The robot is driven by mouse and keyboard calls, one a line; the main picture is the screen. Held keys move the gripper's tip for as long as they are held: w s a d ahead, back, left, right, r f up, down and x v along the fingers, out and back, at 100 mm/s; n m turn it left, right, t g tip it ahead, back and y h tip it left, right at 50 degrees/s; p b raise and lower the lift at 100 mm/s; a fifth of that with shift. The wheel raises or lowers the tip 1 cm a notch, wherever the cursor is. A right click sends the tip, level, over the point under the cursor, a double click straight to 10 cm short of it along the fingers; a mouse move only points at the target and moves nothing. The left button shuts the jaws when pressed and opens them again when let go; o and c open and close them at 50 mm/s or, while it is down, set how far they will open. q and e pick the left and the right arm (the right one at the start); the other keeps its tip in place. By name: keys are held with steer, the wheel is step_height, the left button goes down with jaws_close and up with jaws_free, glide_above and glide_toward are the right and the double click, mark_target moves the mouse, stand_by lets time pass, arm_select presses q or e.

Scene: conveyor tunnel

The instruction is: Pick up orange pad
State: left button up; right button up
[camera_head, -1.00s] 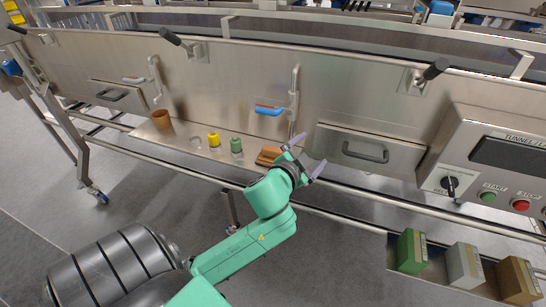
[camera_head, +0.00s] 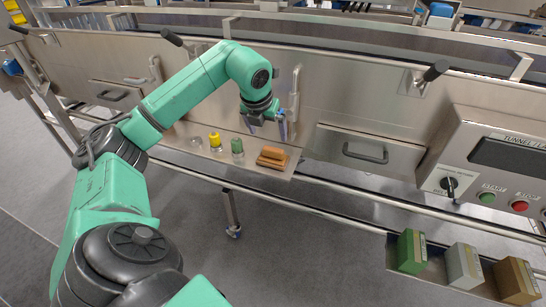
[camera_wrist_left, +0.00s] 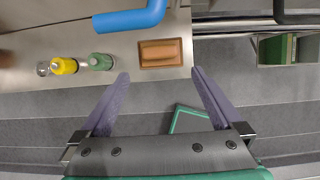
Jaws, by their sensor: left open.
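The orange pad (camera_head: 272,157) is a brown-orange block lying at the right end of a narrow steel shelf (camera_head: 247,166). In the left wrist view the pad (camera_wrist_left: 160,53) lies flat near the shelf corner, ahead of the fingers. My left gripper (camera_head: 267,127) is open and empty, above the pad and apart from it. Its two purple fingers (camera_wrist_left: 158,100) spread wide in the wrist view, with the pad beyond the fingertips and between their lines. My right gripper is not in view.
A green bottle (camera_head: 237,147) and a yellow bottle (camera_head: 215,141) stand left of the pad. A blue handle (camera_wrist_left: 130,18) sits close by in the wrist view. A drawer (camera_head: 358,151) is to the right. Green, white and brown boxes (camera_head: 411,251) stand lower right.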

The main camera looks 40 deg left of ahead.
mark_target(272, 150)
arm_select(q)
steer(key=p+x, duration=0.3)
steer(key=x, duration=0.7)
steer(key=shift+w+f, duration=0.1)
steer(key=shift+f, duration=0.3)
steer(key=shift+w+a+f, duration=0.1)
steer(key=shift+f, duration=0.15)
steer(key=c, duration=1.1)
steer(key=shift+r, duration=0.1)
steer(key=shift+r+b, duration=0.1)
steer(key=shift+b, duration=0.25)
step_height(272, 150, up, 7)
steer(key=b, duration=0.2)
steer(key=s+d+b, duration=0.3)
steer(key=s+b, duration=0.2)
steer(key=s, duration=0.4)
steer(key=s+d+b, duration=0.3)
steer(key=s+b, duration=0.3)
steer(key=s, duration=0.4)
steer(key=shift+d+b, duration=0.3)
steer(key=shift+d, duration=0.05)
